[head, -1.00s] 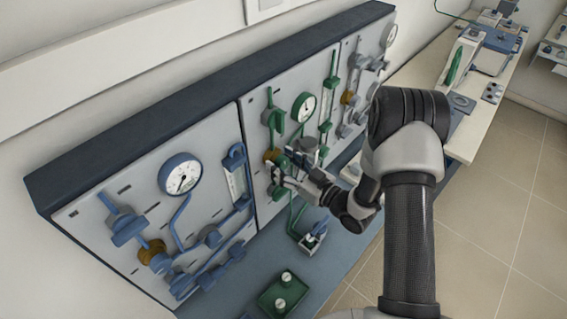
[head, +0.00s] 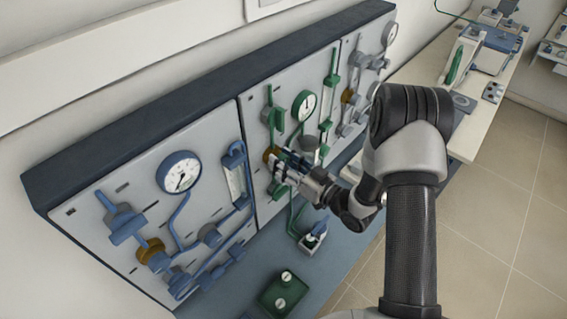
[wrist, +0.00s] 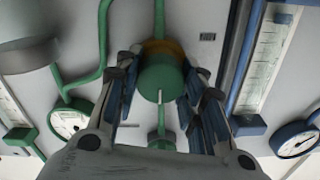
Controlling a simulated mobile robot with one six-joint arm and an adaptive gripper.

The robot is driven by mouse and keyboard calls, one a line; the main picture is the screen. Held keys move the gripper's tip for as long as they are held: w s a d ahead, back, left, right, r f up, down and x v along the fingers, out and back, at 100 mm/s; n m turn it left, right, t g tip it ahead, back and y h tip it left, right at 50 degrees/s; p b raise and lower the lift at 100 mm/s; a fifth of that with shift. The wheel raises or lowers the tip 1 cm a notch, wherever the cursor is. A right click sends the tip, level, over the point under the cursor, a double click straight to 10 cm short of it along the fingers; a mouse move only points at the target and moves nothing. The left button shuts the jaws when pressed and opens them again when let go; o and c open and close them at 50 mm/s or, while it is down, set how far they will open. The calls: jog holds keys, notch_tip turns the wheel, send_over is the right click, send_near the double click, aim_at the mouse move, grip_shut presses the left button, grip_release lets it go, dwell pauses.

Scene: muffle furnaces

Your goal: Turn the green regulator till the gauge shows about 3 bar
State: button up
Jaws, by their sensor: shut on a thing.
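The green regulator (wrist: 160,80) has a round green knob with a white mark and a brass-coloured collar behind it, on the middle panel. My gripper (wrist: 158,100) has a finger on each side of the knob and is shut on it. In the head view my gripper (head: 281,165) reaches the panel and hides most of the knob; the brass collar (head: 271,153) shows beside it. The round green-rimmed gauge (head: 303,105) is above and right of the gripper. It also shows in the wrist view (wrist: 68,118), partly cut off by my gripper. Its reading is too small to tell.
The left panel carries a blue gauge (head: 179,172), a flowmeter (head: 234,177) and blue pipes and valves. A green tray (head: 285,292) and a small device (head: 312,236) stand on the bench below. Green pipes and a green flowmeter (head: 328,100) are close to my gripper.

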jog(key=o, duration=1.1)
jog(key=v, duration=1.2)
